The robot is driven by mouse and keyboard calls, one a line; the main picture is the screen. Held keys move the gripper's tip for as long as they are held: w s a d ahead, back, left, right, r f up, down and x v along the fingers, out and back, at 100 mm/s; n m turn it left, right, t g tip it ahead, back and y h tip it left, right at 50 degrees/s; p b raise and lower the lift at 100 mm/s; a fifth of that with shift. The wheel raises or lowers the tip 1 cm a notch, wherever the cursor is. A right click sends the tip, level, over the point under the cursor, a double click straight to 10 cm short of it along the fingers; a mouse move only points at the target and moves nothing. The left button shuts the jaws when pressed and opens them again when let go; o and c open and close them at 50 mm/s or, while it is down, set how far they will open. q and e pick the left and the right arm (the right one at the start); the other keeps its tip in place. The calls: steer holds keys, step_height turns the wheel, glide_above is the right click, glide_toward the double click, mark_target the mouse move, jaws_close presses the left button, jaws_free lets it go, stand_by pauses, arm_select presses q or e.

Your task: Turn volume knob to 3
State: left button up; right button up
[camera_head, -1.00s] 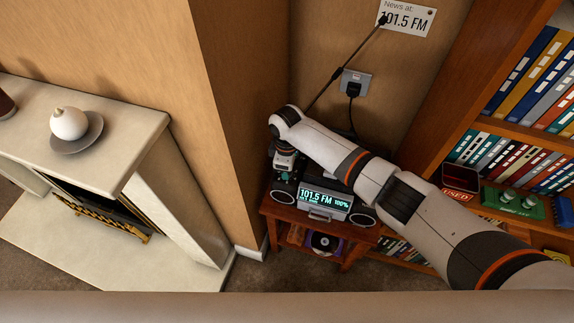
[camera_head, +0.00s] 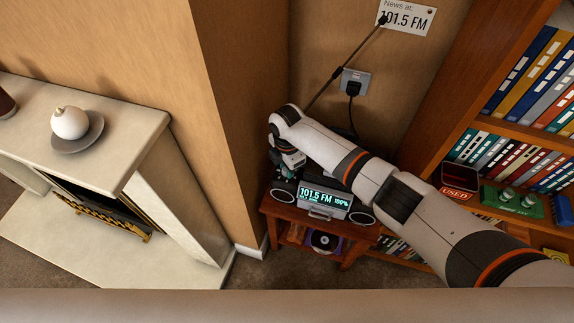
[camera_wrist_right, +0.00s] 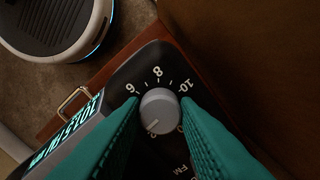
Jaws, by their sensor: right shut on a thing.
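The radio (camera_head: 322,213) stands on a small wooden table; its lit display reads 101.5 FM and 100%. In the right wrist view, the grey round volume knob (camera_wrist_right: 160,104) sits on the radio's dark top. Its pale mark points down and to the left, away from the visible 6, 8 and 10. The lower numbers on the left are hidden behind a finger. My right gripper (camera_wrist_right: 161,112) has its teal fingers on both sides of the knob and is shut on it. In the head view the arm hides the knob. My left gripper is not in view.
The wooden table (camera_head: 348,236) stands between the wall corner and a bookshelf (camera_head: 445,90). A sign (camera_head: 407,18) reading 101.5 FM hangs above a plugged socket (camera_head: 356,80). The radio's antenna (camera_head: 340,70) leans up the wall. A fireplace (camera_head: 130,140) is at left.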

steer(key=shift+n, duration=0.3)
stand_by(0.4)
steer(key=o, duration=1)
step_height(320, 180, up, 12)
steer(key=shift+r+p, duration=0.1)
steer(key=shift+p, duration=0.6)
